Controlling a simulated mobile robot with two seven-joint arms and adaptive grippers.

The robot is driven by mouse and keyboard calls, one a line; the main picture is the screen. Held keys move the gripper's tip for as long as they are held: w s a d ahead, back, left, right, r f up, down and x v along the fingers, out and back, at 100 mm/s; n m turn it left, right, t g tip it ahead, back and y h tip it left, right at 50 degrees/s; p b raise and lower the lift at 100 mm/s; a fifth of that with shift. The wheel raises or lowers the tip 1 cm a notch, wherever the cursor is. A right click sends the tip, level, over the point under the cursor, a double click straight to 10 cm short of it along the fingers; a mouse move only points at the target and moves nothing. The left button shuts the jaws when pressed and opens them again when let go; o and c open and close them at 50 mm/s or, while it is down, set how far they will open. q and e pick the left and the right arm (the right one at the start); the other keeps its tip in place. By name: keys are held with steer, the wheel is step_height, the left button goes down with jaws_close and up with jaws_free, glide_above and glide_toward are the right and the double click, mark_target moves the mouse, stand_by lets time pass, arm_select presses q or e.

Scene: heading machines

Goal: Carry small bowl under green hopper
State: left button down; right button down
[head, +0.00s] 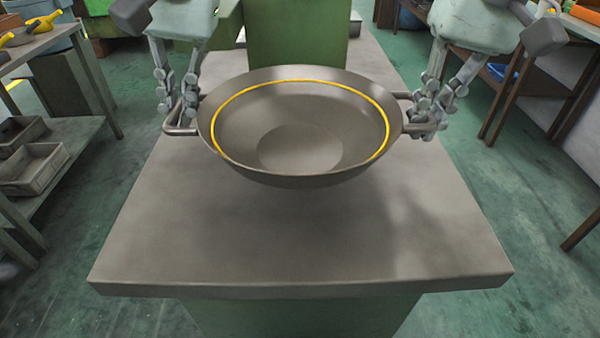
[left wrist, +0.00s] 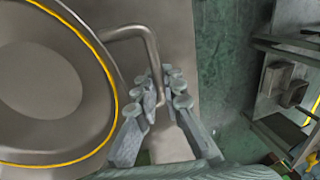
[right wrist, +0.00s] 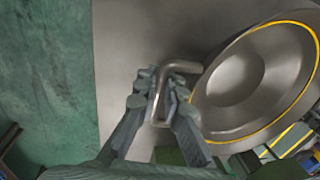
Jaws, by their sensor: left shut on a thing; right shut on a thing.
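The small bowl (head: 300,148) is a wide grey metal pan with a yellow ring inside and a handle on each side. It looks level, empty and raised above the grey metal table (head: 290,240). My left gripper (head: 176,112) is shut on its left handle; this handle also shows in the left wrist view (left wrist: 150,55). My right gripper (head: 428,118) is shut on its right handle, which also shows in the right wrist view (right wrist: 160,90). A green block-like body (head: 295,35) stands behind the bowl; its top is cut off, and I cannot tell if it is the hopper.
The front of the table is bare. A shelf (head: 60,150) with grey bins (head: 35,170) stands at the left, apart from the table. Another bench (head: 580,22) stands at the back right. Green floor (head: 540,190) is open on both sides.

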arm_select(q)
steer(key=shift+f, duration=0.2)
arm_select(e)
steer(key=shift+d+f, duration=0.1)
steer(key=shift+f, duration=0.1)
